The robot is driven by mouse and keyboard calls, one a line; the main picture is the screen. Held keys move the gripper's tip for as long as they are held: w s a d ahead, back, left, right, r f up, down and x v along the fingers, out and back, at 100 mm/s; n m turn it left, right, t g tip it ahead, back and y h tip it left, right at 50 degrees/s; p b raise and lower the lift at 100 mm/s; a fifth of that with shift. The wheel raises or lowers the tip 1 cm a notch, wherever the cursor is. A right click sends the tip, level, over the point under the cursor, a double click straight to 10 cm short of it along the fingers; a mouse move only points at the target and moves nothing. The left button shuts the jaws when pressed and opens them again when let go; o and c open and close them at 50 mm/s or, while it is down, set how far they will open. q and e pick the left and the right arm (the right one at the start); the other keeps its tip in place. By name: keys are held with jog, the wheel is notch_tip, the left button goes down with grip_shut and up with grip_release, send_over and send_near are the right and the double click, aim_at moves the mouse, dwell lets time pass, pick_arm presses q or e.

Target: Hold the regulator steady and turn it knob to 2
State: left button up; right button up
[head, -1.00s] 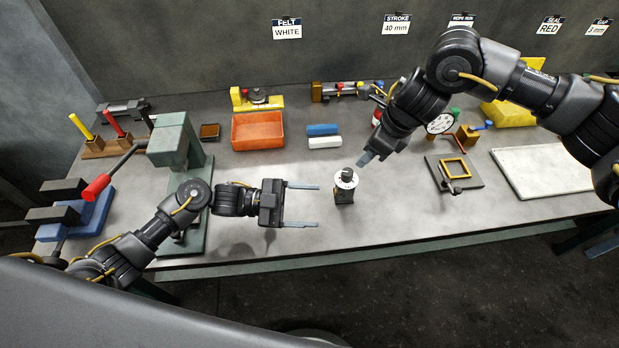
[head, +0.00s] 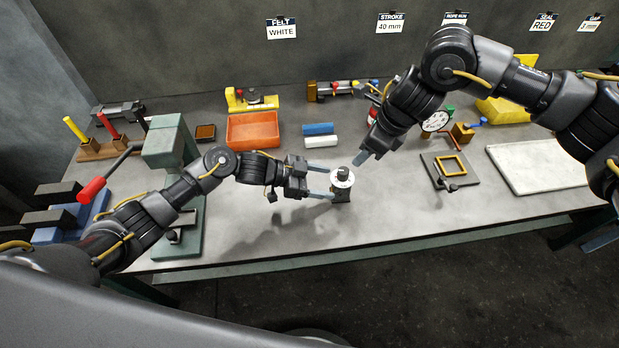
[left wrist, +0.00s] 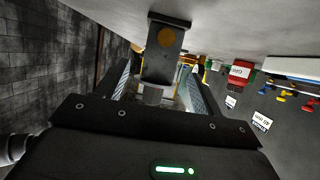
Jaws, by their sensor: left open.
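The regulator (head: 342,193) stands upright near the middle front of the table, a dark block with a white dial (head: 342,180) and a black knob (head: 343,172) on top. In the left wrist view its dark body (left wrist: 163,58) shows between the fingers. My left gripper (head: 326,182) is open, with its fingers reaching from the left to the regulator; I cannot tell whether they touch it. My right gripper (head: 362,159) is just above and right of the knob, pointing down-left; its finger gap is not clear. The dial's marks are too small to read.
A green press (head: 172,150) with a red-handled lever stands at the left. An orange bin (head: 252,131) and blue and white blocks (head: 320,135) lie behind the regulator. A small yellow-framed fixture (head: 452,166) and a white plate (head: 540,165) are to the right. The table's front edge is close.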

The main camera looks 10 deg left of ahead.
aim_at(341, 185)
pick_arm(q)
jog(key=x, duration=0.6)
